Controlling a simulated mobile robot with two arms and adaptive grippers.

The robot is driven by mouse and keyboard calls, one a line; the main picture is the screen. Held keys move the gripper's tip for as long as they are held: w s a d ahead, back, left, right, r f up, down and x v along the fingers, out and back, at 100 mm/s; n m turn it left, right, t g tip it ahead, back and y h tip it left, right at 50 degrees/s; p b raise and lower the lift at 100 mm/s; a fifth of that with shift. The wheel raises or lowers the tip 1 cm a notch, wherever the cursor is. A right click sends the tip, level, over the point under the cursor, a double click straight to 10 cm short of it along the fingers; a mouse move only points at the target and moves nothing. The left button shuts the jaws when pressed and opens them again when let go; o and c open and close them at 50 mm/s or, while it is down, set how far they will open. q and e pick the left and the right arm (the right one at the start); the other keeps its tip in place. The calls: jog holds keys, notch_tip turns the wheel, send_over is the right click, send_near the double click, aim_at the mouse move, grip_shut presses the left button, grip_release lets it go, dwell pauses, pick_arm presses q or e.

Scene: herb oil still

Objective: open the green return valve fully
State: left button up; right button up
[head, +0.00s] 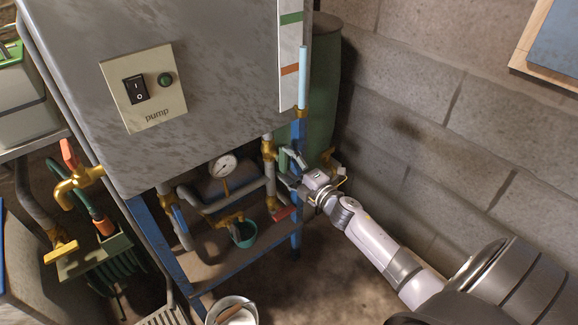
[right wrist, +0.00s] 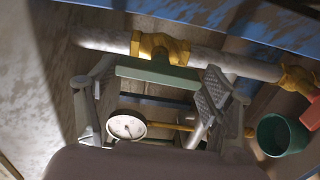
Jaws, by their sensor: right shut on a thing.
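The green return valve has a green lever handle (right wrist: 156,74) on a brass body (right wrist: 158,47), set in a grey pipe (right wrist: 225,62). In the right wrist view the lever lies roughly along the pipe. My right gripper (right wrist: 158,82) is shut on the lever, with a finger at each end of it. In the head view my right gripper (head: 287,168) is at the upright pipe under the tank's right side, beside the brass valve body (head: 268,149). My left gripper is not in view.
A red-handled valve (head: 283,213) sits lower on the same pipe. A gauge (head: 223,166) and a teal cup (head: 243,234) are to the left. The blue frame leg (head: 296,235) stands close by. A block wall (head: 440,130) bounds the right side.

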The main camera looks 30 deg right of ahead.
jog(key=shift+n, duration=0.5)
jog(key=o, duration=1.2)
jog(key=shift+c, duration=0.2)
jog(key=s, duration=1.2)
jog(key=shift+d, duration=0.45)
